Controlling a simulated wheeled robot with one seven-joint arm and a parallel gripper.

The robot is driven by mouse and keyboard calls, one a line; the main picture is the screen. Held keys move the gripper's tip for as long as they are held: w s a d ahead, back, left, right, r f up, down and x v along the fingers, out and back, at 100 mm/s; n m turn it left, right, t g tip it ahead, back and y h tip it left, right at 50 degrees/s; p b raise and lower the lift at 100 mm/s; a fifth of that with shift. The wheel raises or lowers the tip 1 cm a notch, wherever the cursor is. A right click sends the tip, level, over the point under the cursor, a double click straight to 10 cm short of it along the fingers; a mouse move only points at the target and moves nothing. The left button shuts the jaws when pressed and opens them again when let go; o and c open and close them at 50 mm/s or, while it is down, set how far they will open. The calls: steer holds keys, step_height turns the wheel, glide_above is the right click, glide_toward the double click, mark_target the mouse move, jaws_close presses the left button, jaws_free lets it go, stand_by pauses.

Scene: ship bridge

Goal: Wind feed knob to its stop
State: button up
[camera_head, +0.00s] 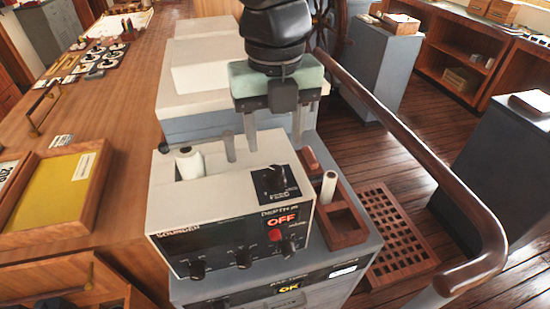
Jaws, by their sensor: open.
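A cream sounder box (225,200) with a black front panel stands in the lower middle. Its top carries a black knob (273,181) on a dark square plate at the right. Several small black knobs, including a middle one (243,260), line the lower front panel. I cannot read which knob is labelled feed. A white paper roll (190,164) sits in a recess at the top left. My gripper (275,147) is open and points down above the box's rear right, fingers apart and empty. It appears behind and above the top knob, not touching it.
A red OFF sign (282,219) is on the box. A brown handrail (420,145) runs along the right. A wooden counter (110,130) lies left.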

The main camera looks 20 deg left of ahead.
mark_target(275, 170)
step_height(275, 170, down, 7)
steer(key=shift+f+p, duration=0.15)
steer(key=shift+p, duration=0.65)
steer(key=c, duration=1)
